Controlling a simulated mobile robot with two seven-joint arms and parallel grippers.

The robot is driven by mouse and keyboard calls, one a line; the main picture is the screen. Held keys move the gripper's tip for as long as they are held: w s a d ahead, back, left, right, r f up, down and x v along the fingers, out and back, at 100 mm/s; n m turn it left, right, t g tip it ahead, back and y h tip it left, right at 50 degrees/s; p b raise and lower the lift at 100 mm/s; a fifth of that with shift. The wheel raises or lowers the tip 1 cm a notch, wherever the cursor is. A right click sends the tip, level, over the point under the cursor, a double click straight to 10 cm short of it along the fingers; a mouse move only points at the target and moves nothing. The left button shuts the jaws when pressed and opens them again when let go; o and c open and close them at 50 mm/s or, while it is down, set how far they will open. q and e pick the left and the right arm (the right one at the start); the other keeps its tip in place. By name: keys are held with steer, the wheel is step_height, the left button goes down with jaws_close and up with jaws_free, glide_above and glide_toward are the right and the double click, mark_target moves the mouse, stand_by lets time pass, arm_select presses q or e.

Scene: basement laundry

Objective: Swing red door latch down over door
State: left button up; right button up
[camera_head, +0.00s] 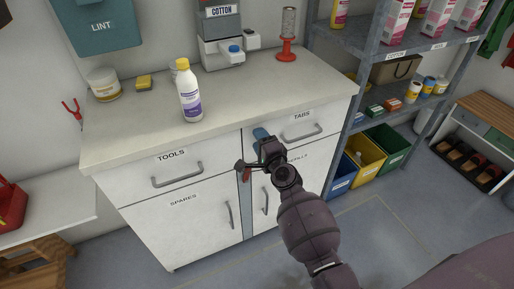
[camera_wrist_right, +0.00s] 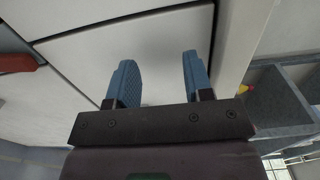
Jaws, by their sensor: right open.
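A small red latch (camera_head: 240,164) shows at the front of the white cabinet, at the strip between the two lower doors, just left of my right gripper and partly hidden by it. The end of a red bar (camera_wrist_right: 15,62) shows at the left edge of the right wrist view. My left gripper is out of view.
The TOOLS drawer handle (camera_head: 177,174) and lower door handles (camera_head: 229,215) stick out near the arm. A bottle (camera_head: 188,92) stands on the countertop (camera_head: 250,105). Grey shelves and coloured bins (camera_head: 362,158) stand close on the right. Floor in front looks clear.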

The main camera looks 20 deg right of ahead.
steer(key=s+f+n+g+y+b, duration=0.1)
steer(key=s+f+n+g+b, duration=0.3)
steer(key=f, duration=0.7)
steer(key=n+t+h, duration=0.1)
steer(key=n+t, duration=0.3)
steer(key=n, duration=0.8)
glide_toward(249, 173)
steer(key=w, duration=0.2)
steer(key=w+b, duration=0.1)
steer(key=w, duration=0.4)
steer(key=shift+w+a, duration=0.15)
steer(key=shift+a, duration=0.1)
steer(key=shift+w+r, duration=0.15)
steer(key=shift+w, duration=0.5)
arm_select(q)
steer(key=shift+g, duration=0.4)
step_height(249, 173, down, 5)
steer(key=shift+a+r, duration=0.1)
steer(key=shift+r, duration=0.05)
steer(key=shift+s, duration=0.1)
arm_select(e)
jaws_close()
